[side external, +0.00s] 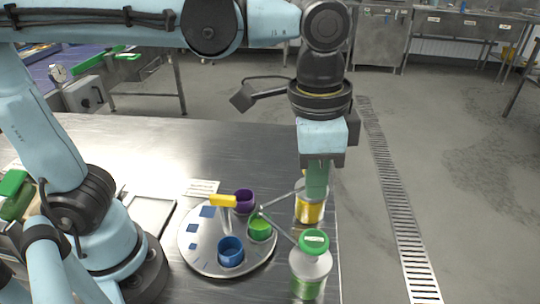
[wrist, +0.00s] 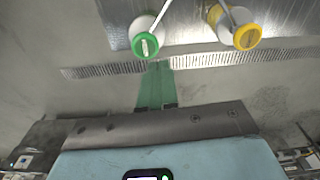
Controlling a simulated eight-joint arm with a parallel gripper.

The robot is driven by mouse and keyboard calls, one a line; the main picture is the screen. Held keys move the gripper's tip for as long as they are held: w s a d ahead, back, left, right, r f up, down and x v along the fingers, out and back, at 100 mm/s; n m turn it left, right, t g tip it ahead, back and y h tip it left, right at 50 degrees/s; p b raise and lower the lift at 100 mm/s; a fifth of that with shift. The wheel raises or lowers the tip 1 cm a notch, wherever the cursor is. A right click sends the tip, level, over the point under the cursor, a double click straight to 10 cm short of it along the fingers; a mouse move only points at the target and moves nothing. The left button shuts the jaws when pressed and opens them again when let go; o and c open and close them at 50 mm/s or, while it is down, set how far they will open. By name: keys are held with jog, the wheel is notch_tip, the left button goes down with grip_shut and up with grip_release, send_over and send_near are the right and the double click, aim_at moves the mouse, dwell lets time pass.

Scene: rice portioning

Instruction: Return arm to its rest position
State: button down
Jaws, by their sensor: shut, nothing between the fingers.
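My gripper (side external: 317,196) points down at the right end of the metal table (side external: 140,140), its green fingers together and empty. In the side view the fingers overlap the yellow-banded white container (side external: 309,212); I cannot tell the gap in depth. In the wrist view the shut green fingers (wrist: 157,66) end just below the green-ended container (wrist: 145,42), with the yellow-ended container (wrist: 240,32) to their right. My arm is bent over the table. The green-topped container (side external: 311,268) stands nearer the camera.
A round tray (side external: 205,262) holds a blue cup (side external: 231,252), a green cup (side external: 261,229), a purple cup (side external: 244,201) and a yellow-handled tool (side external: 222,200). Thin rods run from the containers towards the green cup. A flat rectangular tray (side external: 152,212) lies left.

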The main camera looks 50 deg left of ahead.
jog(key=w+a+f+n+t, duration=0.1)
jog(key=a+f+n+t, duration=0.2)
jog(key=a, duration=0.6)
jog(key=a+f+n+t, duration=0.3)
jog(key=a+n, duration=0.2)
jog(key=a, duration=0.5)
jog(key=shift+w+f+t, duration=0.3)
jog(key=shift+w+f, duration=0.1)
